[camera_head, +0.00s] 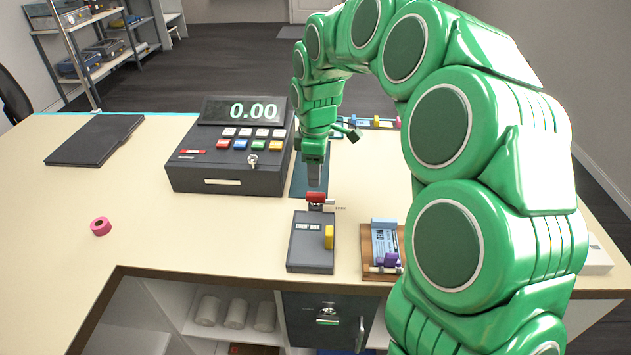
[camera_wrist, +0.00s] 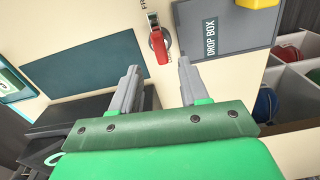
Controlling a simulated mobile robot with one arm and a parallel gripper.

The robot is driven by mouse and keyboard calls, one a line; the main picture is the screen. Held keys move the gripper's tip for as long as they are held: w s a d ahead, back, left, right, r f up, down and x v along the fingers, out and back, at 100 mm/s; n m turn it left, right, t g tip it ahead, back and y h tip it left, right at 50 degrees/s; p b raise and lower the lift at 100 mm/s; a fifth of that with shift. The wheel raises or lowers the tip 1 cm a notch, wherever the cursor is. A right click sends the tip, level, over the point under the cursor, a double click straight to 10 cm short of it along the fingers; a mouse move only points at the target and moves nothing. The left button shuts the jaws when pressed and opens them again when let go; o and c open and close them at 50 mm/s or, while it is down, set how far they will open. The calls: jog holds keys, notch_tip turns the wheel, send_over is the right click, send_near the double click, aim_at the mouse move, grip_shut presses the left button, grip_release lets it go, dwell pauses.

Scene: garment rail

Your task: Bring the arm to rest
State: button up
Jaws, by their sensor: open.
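My green arm arches from the right of the head view over the counter (camera_head: 130,230). My gripper (camera_head: 315,182) points down above the counter, just behind a small red-handled metal piece (camera_head: 316,197). In the wrist view my gripper (camera_wrist: 158,72) has its two grey fingers spread apart with nothing between them. The red piece (camera_wrist: 158,46) lies beyond the fingertips there, apparently untouched. A dark grey box (camera_head: 310,255) with a yellow block stands in front of it. In the wrist view this box (camera_wrist: 240,30) carries a "DROP BOX" label.
A cash register (camera_head: 235,165) reading 0.00 stands left of my gripper. A dark mat (camera_head: 298,182) lies beneath it. A wooden tray (camera_head: 377,268) with a blue-white card sits right of the box. A pink roll (camera_head: 101,226) and black folder (camera_head: 95,140) lie left. The left counter is mostly clear.

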jog(key=shift+r, duration=0.55)
